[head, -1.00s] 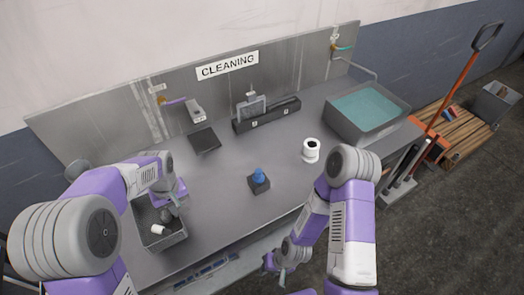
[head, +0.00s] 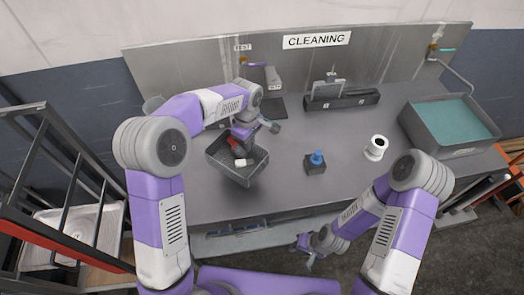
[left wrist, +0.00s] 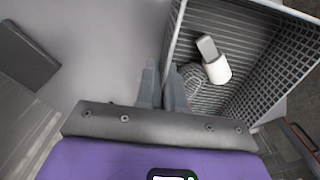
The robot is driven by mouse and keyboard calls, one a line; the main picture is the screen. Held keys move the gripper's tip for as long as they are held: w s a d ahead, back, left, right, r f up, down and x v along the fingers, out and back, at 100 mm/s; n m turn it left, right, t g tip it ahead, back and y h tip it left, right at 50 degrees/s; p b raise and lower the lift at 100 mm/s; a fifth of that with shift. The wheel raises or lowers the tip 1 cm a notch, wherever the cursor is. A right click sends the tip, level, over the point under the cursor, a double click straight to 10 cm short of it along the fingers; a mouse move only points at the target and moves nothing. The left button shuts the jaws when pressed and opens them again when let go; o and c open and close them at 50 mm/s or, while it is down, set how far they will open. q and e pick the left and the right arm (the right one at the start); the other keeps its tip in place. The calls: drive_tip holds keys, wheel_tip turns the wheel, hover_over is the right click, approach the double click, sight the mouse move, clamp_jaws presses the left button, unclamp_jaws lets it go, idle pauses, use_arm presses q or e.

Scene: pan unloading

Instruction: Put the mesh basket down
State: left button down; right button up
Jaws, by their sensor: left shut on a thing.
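The mesh basket (head: 262,163) is a dark grey open box at the left part of the metal table (head: 190,203). My left gripper (head: 243,134) is shut on its far wall. In the left wrist view the fingers (left wrist: 163,88) pinch the wall of the basket (left wrist: 288,45). Inside lie a white cylinder (left wrist: 218,70) with a grey end and a round grey wiry thing (left wrist: 195,82). The basket looks slightly tilted; I cannot tell whether its bottom touches the table. My right gripper (head: 308,254) hangs before the table's front edge, small and partly unclear.
A small dark block with a blue knob (head: 316,160) and a white roll (head: 376,147) stand right of the basket. A water-filled sink (head: 450,120) is at the right. A dark flat pad (head: 271,106) lies behind the basket. A metal rack (head: 70,200) stands at the left.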

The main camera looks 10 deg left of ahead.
use_arm(q)
wheel_tip(320, 180, down, 8)
drive_tip(key=shift+r+b, duration=0.1)
drive_tip(key=shift+b, duration=0.25)
drive_tip(key=c, duration=1.3)
unclamp_jaws()
drive_tip(key=shift+o, duration=0.2)
drive_tip(key=shift+r, duration=0.1)
wheel_tip(320, 180, up, 12)
drive_tip(key=shift+p, duration=0.7)
